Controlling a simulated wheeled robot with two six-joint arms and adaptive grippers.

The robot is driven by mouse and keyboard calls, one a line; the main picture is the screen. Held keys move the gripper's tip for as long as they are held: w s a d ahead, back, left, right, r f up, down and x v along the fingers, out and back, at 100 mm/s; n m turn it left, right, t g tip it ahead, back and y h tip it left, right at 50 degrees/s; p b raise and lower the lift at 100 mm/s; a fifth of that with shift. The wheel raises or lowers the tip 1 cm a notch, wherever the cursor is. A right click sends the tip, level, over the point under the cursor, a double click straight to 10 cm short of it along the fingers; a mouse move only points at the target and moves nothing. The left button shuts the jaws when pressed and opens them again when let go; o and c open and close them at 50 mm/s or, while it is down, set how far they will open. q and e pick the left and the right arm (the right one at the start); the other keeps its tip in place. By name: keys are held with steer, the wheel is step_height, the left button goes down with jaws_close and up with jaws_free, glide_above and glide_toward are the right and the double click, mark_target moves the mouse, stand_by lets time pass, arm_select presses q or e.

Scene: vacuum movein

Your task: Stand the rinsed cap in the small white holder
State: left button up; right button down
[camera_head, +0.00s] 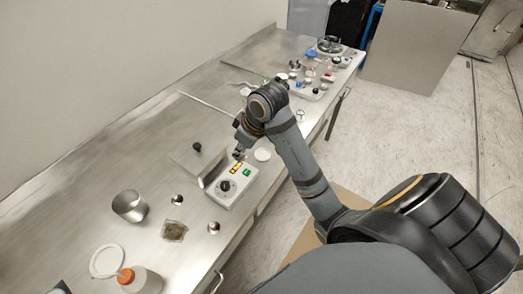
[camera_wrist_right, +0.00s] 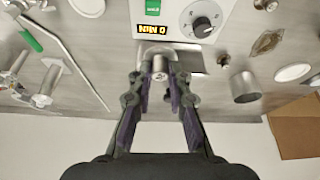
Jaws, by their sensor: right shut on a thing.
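My right gripper (camera_head: 239,153) hangs over the bench beside the control box. In the right wrist view its fingers (camera_wrist_right: 160,78) are closed around a small shiny metal piece (camera_wrist_right: 160,68), which looks like the cap. The piece is held between the fingertips, and the fingers hide its sides. A pale rounded shape (camera_wrist_right: 156,48) lies just beyond the fingertips; I cannot tell whether it is the small white holder. My left gripper is not in view.
The control box (camera_head: 233,187) has a knob and a green switch. A white disc (camera_head: 262,154) lies beside it. A metal cup (camera_head: 130,205), a brown-filled dish (camera_head: 173,230) and an orange-capped bottle (camera_head: 140,281) stand nearer. Crowded trays (camera_head: 310,92) stand far along the bench.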

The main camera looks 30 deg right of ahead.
arm_select(q)
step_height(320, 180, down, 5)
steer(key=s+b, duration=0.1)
steer(key=b, duration=0.3)
arm_select(e)
steer(key=w+d+f+p, duration=0.1)
steer(key=d+f, duration=0.1)
steer(key=d, duration=0.1)
steer(key=w+d+f+p, duration=0.1)
steer(key=w+d+f, duration=0.1)
steer(key=d+f, duration=0.1)
steer(key=w+d+f+p, duration=0.1)
steer(key=w+d+f, duration=0.1)
steer(key=d+f, duration=0.1)
steer(key=shift+d+f, duration=0.15)
steer(key=shift+d, duration=0.75)
steer(key=shift+w+d+f, duration=0.1)
steer(key=shift+d+f, duration=0.05)
steer(key=shift+f, duration=0.15)
steer(key=f, duration=0.2)
steer(key=f+p, duration=0.1)
steer(key=shift+d+f, duration=0.2)
steer(key=shift+d, duration=0.1)
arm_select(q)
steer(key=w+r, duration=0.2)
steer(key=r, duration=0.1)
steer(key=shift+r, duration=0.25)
arm_select(e)
steer(key=shift+f, duration=0.2)
